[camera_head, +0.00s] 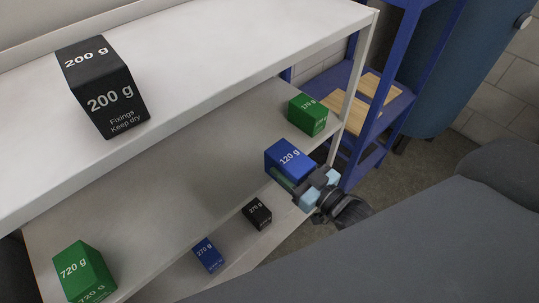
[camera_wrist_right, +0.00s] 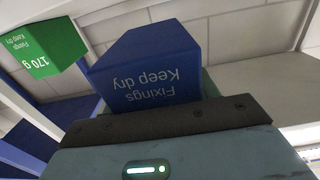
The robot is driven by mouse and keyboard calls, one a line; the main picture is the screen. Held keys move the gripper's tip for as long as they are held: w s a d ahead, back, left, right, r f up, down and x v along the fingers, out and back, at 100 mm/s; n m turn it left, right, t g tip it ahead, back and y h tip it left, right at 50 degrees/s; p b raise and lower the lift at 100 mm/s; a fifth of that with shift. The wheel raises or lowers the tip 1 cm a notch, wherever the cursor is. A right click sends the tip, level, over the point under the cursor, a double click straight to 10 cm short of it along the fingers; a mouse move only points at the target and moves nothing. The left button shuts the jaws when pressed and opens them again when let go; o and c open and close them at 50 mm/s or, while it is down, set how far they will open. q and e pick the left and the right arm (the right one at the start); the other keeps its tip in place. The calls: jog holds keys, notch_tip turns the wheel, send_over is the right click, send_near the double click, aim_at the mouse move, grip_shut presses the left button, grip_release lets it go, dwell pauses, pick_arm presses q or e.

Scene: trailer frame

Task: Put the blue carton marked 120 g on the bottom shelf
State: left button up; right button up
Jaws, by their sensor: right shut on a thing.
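The blue carton marked 120 g (camera_head: 288,160) is at the front edge of the middle shelf, toward its right end. My right gripper (camera_head: 314,186) is shut on it from the front. In the right wrist view the carton (camera_wrist_right: 150,68) sits against the dark jaw edge, its lettering upside down. I cannot tell whether the carton touches the middle shelf (camera_head: 165,185). The bottom shelf (camera_head: 228,262) shows below, partly hidden by the middle shelf. My left gripper is not in view.
A green 170 g carton (camera_head: 308,115) stands behind the held carton. A green 720 g carton (camera_head: 83,270) is at the middle shelf's left. Blue (camera_head: 208,254) and black (camera_head: 257,213) cartons stand on the bottom shelf. A black 200 g carton (camera_head: 103,88) is on top.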

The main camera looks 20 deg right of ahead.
aim_at(304, 175)
jog(key=shift+d+r+v, duration=0.1)
jog(key=shift+d+v, duration=0.05)
jog(key=shift+v, duration=0.75)
jog(key=shift+d+r+v, duration=0.1)
jog(key=shift+d+v, duration=0.05)
jog(key=shift+v, duration=0.8)
jog(key=shift+w, duration=0.15)
jog(key=shift+a, duration=0.1)
